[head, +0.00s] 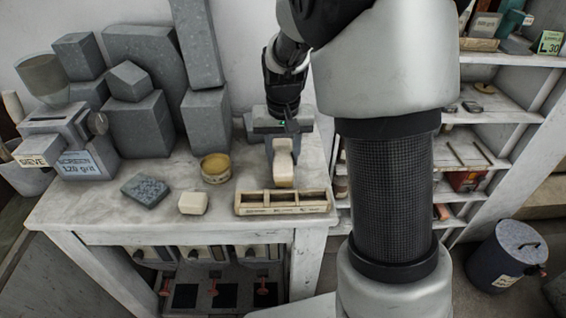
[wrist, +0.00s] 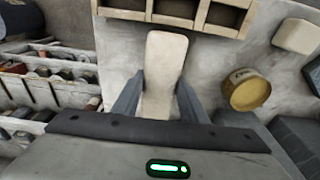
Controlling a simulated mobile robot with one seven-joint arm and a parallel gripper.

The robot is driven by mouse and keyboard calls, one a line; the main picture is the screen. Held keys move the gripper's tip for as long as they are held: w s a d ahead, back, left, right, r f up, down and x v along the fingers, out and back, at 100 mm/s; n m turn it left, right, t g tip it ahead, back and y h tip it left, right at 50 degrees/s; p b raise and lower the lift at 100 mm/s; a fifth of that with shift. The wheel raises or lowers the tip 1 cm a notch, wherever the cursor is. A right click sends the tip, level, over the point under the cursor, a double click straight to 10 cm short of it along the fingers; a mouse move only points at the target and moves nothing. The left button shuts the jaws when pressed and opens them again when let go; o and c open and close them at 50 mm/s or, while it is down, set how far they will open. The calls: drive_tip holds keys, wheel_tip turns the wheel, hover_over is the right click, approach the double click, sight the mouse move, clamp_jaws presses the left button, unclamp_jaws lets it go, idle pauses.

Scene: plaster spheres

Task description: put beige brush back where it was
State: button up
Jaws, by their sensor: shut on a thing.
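The beige brush (wrist: 164,65) is a pale, long block with a rounded end. My gripper (wrist: 158,100) is shut on it, with one dark finger on each side in the wrist view. In the head view the brush (head: 284,164) hangs below my gripper (head: 283,142), over the back right part of the table, just behind a wooden tray with compartments (head: 283,210). The tray also shows at the top of the wrist view (wrist: 187,22). I cannot tell whether the brush touches the table. Its gripped end is partly hidden by the fingers.
A round yellow tin (head: 215,168), a cream block (head: 193,203) and a dark grey block (head: 145,191) stand on the table (head: 90,212) left of the tray. Large grey stone blocks (head: 137,122) fill the back left. White shelves (head: 490,110) stand at the right.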

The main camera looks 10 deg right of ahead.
drive_tip(key=shift+f, duration=1.25)
drive_tip(key=shift+f, duration=0.2)
drive_tip(key=o, duration=0.9)
